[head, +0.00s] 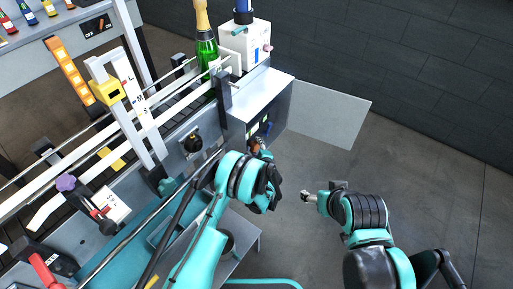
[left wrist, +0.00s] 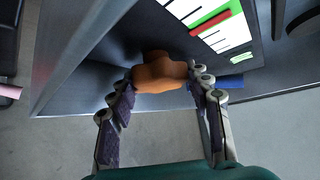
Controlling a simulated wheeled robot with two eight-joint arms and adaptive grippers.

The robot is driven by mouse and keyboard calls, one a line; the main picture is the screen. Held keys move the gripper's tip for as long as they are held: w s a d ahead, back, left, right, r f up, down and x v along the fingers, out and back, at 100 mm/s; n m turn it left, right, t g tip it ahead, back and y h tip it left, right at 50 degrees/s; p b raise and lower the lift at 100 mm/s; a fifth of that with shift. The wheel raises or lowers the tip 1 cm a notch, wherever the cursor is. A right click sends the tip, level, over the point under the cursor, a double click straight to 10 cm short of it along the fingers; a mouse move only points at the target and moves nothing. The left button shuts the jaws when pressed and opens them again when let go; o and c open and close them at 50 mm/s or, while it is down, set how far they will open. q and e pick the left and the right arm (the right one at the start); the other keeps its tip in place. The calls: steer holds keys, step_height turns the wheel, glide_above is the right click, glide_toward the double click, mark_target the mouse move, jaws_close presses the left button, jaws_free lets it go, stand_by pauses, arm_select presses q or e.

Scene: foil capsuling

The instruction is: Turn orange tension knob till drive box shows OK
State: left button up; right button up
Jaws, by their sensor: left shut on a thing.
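The orange tension knob (left wrist: 160,72) sits on the front of the grey drive box (head: 262,97). My left gripper (left wrist: 164,78) has its fingers on both sides of the knob and is shut on it. In the head view the left gripper (head: 262,155) reaches the box's front and mostly covers the knob. The box front carries a white panel with green and red bars (left wrist: 210,22) and a small green patch (left wrist: 242,57); I cannot read an OK. My right gripper (head: 310,197) hangs over bare floor, away from the box; its finger state is unclear.
A green bottle with a gold top (head: 206,50) stands on the conveyor behind the box, beside a white unit (head: 243,46). A grey panel (head: 325,108) sticks out to the right of the box. A blue part (left wrist: 231,81) lies close to the left fingers. The floor at right is clear.

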stand_by(0.4)
arm_select(q)
steer(key=o, duration=1.2)
step_height(320, 180, up, 9)
steer(key=shift+s+d+r, duration=0.1)
steer(key=shift+d, duration=0.05)
steer(key=shift+r, duration=0.4)
